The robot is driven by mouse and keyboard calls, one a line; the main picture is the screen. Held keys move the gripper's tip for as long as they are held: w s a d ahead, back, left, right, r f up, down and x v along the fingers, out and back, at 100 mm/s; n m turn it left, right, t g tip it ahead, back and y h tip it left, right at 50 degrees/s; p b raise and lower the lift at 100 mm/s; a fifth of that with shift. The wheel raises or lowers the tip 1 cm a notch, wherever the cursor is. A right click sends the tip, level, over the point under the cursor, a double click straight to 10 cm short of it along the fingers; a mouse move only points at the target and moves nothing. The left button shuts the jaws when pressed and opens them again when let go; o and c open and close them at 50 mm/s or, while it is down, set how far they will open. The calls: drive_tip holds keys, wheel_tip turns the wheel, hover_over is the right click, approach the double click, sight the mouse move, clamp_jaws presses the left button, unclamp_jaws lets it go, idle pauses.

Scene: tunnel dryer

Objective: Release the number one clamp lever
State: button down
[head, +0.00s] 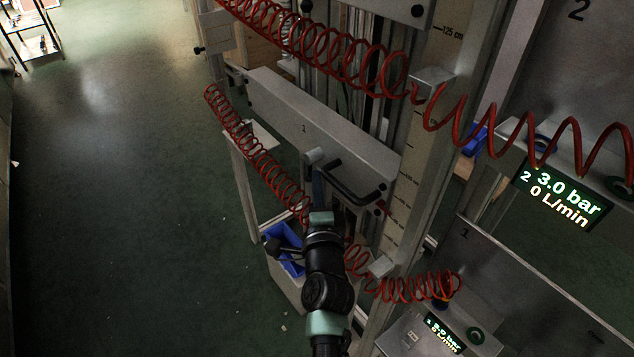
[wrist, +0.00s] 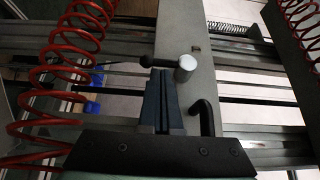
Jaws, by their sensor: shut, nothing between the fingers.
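The number one clamp lever (wrist: 158,61) is a thin black arm with a dark knob, joined to a pale grey round hub (wrist: 185,68). In the head view its hub (head: 313,156) sits on the grey panel marked 1 (head: 280,112). In the wrist view the lever arm points left from the hub, across the panel's edge. My gripper (wrist: 160,72) is shut and empty, its dark blue fingers together. Its tips (head: 318,172) are right by the lever, just below the arm and left of the hub in the wrist view. I cannot tell whether they touch it.
A black bar handle (head: 352,183) is on the panel, right of my fingers; it also shows in the wrist view (wrist: 207,116). Red coiled hoses (head: 262,160) hang close around my arm. A blue bin (head: 285,250) stands below. Open green floor lies left.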

drive_tip(key=shift+f+b, duration=0.2)
drive_tip(key=shift+b, duration=0.2)
drive_tip(key=shift+w+b, duration=0.1)
drive_tip(key=shift+b, duration=0.65)
